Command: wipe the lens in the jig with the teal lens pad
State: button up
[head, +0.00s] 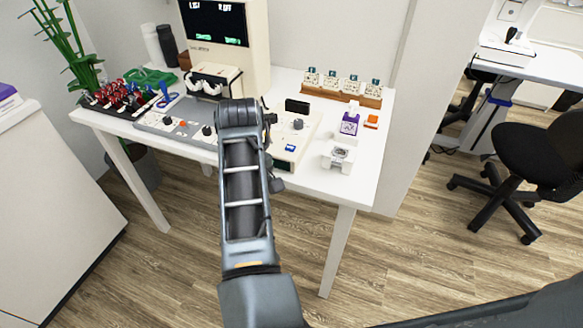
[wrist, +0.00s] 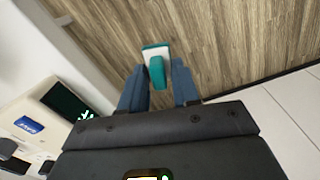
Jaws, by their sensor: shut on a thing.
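In the wrist view my gripper (wrist: 158,88) has its two blue fingers shut on the teal lens pad (wrist: 156,72), which has a pale white part near its top. The pad is held beyond the table edge, with wood floor behind it. In the head view my arm hides the gripper and the pad. A small white block with a round grey part on top, which looks like the jig (head: 338,158), stands near the table's front right corner. The lens (head: 340,154) seems to be that round part, too small to make out clearly. The pad is apart from it.
On the white table (head: 325,182), a cream device with a blue button (head: 290,148) stands left of the jig. A purple box (head: 349,123) and an orange piece (head: 371,121) lie behind it. A wooden rack (head: 342,91) stands at the back. The floor in front is clear.

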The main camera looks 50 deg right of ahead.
jog(key=w+a+f+m, duration=0.1)
jog(key=w+a+f, duration=0.1)
jog(key=w+a, duration=0.2)
jog(key=shift+a, duration=0.4)
